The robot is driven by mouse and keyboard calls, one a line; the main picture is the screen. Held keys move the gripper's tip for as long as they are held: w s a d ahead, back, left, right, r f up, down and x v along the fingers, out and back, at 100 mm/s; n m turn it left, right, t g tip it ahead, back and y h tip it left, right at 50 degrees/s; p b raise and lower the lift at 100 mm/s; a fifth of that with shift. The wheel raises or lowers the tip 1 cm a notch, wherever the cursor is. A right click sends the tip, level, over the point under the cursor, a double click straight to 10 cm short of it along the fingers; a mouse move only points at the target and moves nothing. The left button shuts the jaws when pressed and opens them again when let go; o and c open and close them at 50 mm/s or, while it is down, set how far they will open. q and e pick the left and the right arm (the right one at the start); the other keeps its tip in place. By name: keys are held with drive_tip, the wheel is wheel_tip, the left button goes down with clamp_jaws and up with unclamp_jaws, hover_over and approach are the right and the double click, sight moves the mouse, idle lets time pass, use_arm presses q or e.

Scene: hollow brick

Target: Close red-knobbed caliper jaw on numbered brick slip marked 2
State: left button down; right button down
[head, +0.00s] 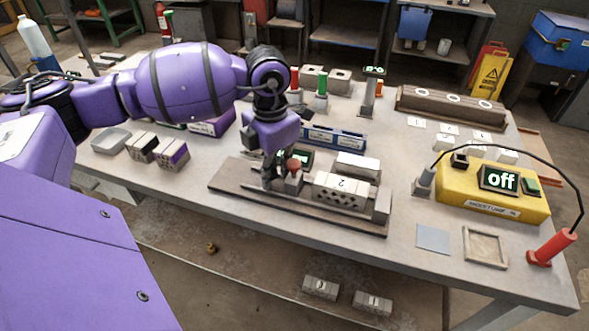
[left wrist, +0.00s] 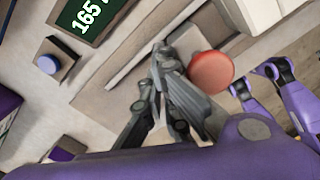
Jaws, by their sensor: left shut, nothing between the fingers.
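The brick slip marked 2 (head: 336,195), pale with a row of holes in its front, sits on the caliper (head: 240,190), a long low bench tool. Its right end is close to an upright end block (head: 382,206). The red knob (head: 293,164) stands left of the slip; it is a red disc in the left wrist view (left wrist: 211,72). My left gripper (head: 270,182) is shut and empty, pointing down just left of the knob. In the left wrist view its fingertips (left wrist: 163,55) are close to the knob; contact is unclear. My right gripper is not identifiable.
A display (left wrist: 92,12) beginning "165" is beside the knob. A yellow meter (head: 480,205) reading "off" stands right, with a cable to a red probe (head: 553,246). A blue holder (head: 335,137) is behind the caliper. Perforated bricks (head: 172,155) and a grey tray (head: 111,141) stand left.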

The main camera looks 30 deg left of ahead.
sight(300, 178)
use_arm(q)
drive_tip(key=shift+d, duration=0.15)
drive_tip(key=shift+w+d, duration=0.1)
drive_tip(key=shift+d, duration=0.3)
drive_tip(key=shift+w+d, duration=0.15)
drive_tip(key=shift+d, duration=0.45)
drive_tip(key=shift+w+d, duration=0.15)
drive_tip(key=shift+d, duration=0.4)
drive_tip(key=shift+w+d, duration=0.15)
drive_tip(key=shift+d, duration=0.4)
drive_tip(key=shift+w+d, duration=0.1)
drive_tip(key=shift+d, duration=0.75)
drive_tip(key=shift+a, duration=0.2)
